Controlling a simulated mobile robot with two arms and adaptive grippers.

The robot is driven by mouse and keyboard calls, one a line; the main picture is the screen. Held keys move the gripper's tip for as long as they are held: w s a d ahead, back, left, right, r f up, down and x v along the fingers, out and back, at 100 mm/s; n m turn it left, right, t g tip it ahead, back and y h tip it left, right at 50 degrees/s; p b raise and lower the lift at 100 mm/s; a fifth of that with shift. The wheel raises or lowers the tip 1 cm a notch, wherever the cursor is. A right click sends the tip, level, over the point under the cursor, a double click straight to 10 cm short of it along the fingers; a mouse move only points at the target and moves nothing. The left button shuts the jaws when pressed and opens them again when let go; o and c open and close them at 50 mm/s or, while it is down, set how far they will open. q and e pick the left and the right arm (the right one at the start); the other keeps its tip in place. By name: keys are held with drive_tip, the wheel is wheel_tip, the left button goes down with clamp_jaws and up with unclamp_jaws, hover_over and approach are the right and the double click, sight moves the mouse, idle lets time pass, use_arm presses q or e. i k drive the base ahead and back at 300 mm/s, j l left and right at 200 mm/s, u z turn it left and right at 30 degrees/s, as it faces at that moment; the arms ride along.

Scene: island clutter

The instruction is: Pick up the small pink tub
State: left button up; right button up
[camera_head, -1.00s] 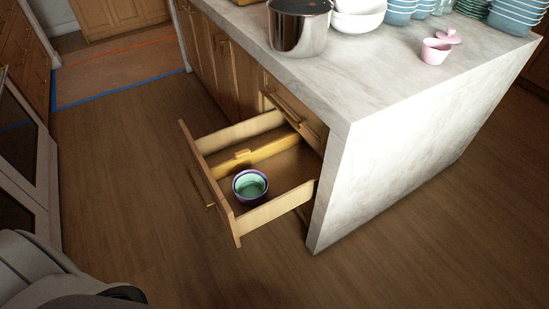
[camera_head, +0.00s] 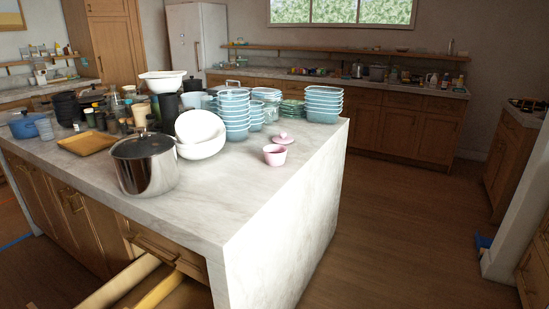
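The small pink tub (camera_head: 274,155) stands upright and open on the marble island top, near its right edge. A pink lid (camera_head: 283,139) with a knob lies just behind it, to the right; I cannot tell whether the two touch. Neither of my grippers shows in the head view, so their state is hidden.
A steel pot (camera_head: 145,165) stands left of the tub, with stacked white bowls (camera_head: 200,135) between. Stacks of blue containers (camera_head: 322,104) stand behind. Free marble (camera_head: 215,205) lies in front of the tub. An open drawer (camera_head: 125,285) juts out below the island's front edge.

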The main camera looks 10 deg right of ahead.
sight(275, 156)
drive_tip(key=i+l+u, duration=0.1)
drive_tip(key=u, duration=0.25)
drive_tip(key=i+l+u, duration=0.1)
drive_tip(key=u, duration=0.25)
drive_tip(key=l+u, duration=0.2)
drive_tip(key=u, duration=0.2)
drive_tip(key=i+l, duration=0.05)
